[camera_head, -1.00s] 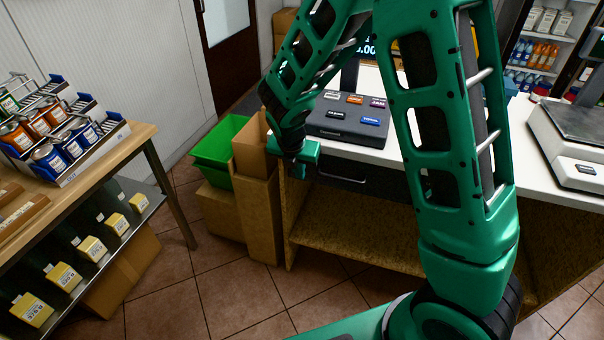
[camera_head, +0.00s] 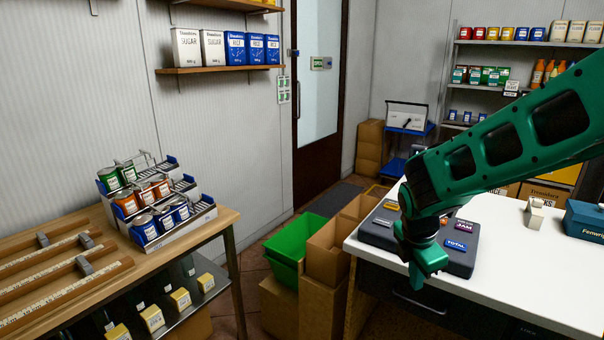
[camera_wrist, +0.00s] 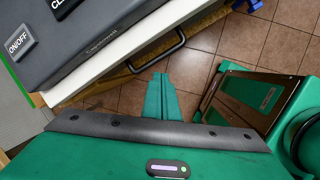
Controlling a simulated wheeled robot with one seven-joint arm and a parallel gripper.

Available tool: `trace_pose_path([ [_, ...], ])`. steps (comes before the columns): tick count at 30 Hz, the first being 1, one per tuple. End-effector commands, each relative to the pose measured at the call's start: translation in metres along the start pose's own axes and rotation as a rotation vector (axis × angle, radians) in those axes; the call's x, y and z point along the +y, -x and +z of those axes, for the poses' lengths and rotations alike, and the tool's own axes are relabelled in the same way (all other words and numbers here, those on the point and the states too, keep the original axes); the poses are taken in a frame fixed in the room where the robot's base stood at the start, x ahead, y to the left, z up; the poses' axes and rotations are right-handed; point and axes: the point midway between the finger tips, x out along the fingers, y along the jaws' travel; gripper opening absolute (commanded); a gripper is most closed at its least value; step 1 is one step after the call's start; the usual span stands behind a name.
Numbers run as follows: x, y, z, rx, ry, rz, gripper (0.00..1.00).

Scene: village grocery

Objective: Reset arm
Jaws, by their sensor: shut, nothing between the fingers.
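My green arm reaches in from the right edge of the head view. My gripper (camera_head: 427,268) hangs fingers-down at the front edge of the white counter, in front of the dark button panel (camera_head: 378,233). In the wrist view the two green fingers (camera_wrist: 161,92) lie together, shut and empty, with tiled floor beyond them. The dark panel with its ON/OFF button (camera_wrist: 70,40) fills the upper left there, and a black drawer handle (camera_wrist: 160,56) lies just past the fingertips. I cannot tell the exact gap between gripper and counter.
A green crate (camera_head: 293,240) and cardboard boxes (camera_head: 326,255) stand left of the counter (camera_head: 515,265). A wooden table (camera_head: 218,222) with a can rack (camera_head: 160,205) is at left. A blue case (camera_head: 585,219) sits on the counter's right. Some floor shows between table and counter.

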Motion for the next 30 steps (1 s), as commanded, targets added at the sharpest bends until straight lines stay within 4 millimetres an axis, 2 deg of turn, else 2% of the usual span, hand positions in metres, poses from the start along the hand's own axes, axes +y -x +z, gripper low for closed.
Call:
trace_pose_path([
  [1, -0.016, 0.007, 0.017, 0.007, -0.135, -0.014, 0.0],
  [6, -0.072, 0.025, 0.056, 0.027, -0.611, -0.08, 0.0],
  [12, -0.141, 0.045, 0.084, 0.032, -1.164, -0.162, 0.0],
  [15, -0.176, 0.054, 0.091, 0.026, -1.439, -0.207, 0.0],
  [21, -0.238, 0.07, 0.09, 0.001, -1.946, -0.3, 0.0],
  [24, -0.261, 0.076, 0.086, -0.015, -2.135, -0.34, 0.0],
  [30, -0.281, 0.081, 0.08, -0.037, -2.324, -0.383, 0.0],
])
